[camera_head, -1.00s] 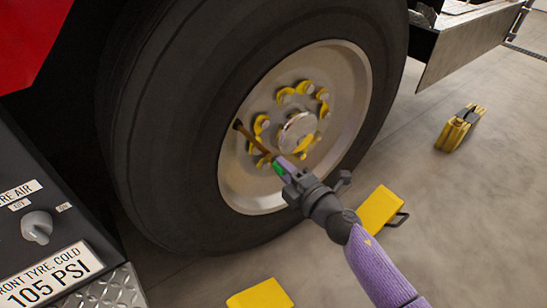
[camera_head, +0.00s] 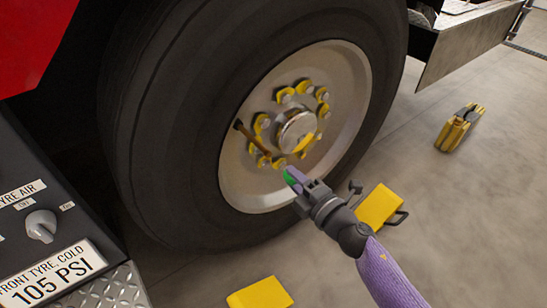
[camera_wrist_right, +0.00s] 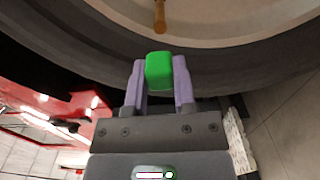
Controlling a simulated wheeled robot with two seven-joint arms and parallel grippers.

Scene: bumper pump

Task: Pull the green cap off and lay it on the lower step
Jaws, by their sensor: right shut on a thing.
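My right gripper (camera_head: 292,180) is shut on the green cap (camera_head: 290,178), in front of the lower part of the wheel. In the right wrist view the cap (camera_wrist_right: 159,70) sits between the two lilac fingertips (camera_wrist_right: 159,84). The brass valve stem (camera_head: 252,139) stands on the wheel, and its bare end also shows in the wrist view (camera_wrist_right: 160,16), apart from the cap. A diamond-plate metal surface (camera_head: 108,292) shows at the lower left, below the panel; I cannot tell whether it is the lower step. My left gripper is not in view.
The big black tyre (camera_head: 165,130) fills the middle, with yellow nut markers around the hub (camera_head: 297,132). A control panel (camera_head: 45,215) with a knob stands at the left.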

